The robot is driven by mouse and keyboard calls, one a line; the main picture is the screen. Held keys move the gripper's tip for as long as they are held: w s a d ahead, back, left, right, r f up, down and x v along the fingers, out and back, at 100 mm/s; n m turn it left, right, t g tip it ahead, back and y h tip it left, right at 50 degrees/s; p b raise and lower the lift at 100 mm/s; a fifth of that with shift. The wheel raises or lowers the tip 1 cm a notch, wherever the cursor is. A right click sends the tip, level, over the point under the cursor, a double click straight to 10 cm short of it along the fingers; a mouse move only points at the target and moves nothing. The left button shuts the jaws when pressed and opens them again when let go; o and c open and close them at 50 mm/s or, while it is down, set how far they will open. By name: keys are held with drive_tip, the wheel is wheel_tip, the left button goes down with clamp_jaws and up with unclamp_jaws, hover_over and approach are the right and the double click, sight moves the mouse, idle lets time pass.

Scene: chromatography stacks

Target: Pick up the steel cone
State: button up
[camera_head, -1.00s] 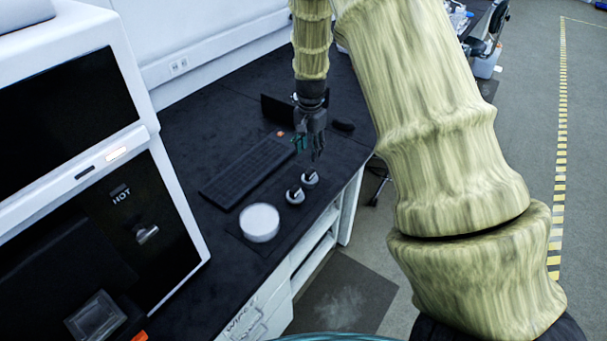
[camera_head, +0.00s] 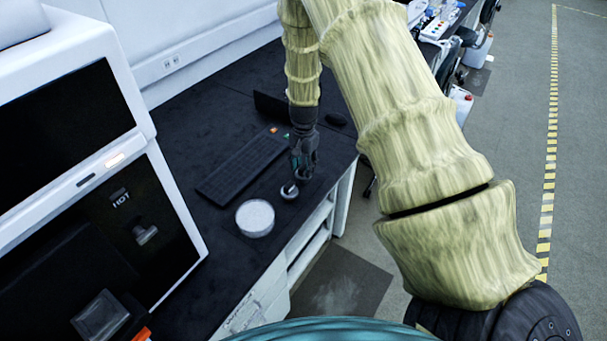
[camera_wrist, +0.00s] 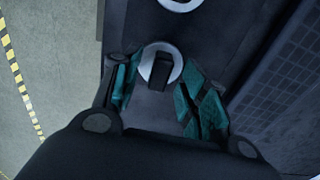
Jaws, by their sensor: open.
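A small round pale metallic piece with a dark upright part, which I take to be the steel cone (camera_wrist: 176,62), lies between the fingers in the wrist view. My gripper (camera_wrist: 160,82) is open, with one teal-padded finger on each side of it; I cannot tell whether either touches.
A white round dish (camera_head: 255,219) stands nearer the bench edge. A black keyboard (camera_head: 240,171) lies left of the gripper. A large white machine (camera_head: 165,215) marked HOT fills the left. The dark bench top (camera_head: 200,120) is clear behind the keyboard.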

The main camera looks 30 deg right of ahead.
drive_tip(key=shift+f, duration=0.8)
drive_tip(key=shift+c, duration=0.2)
clamp_jaws()
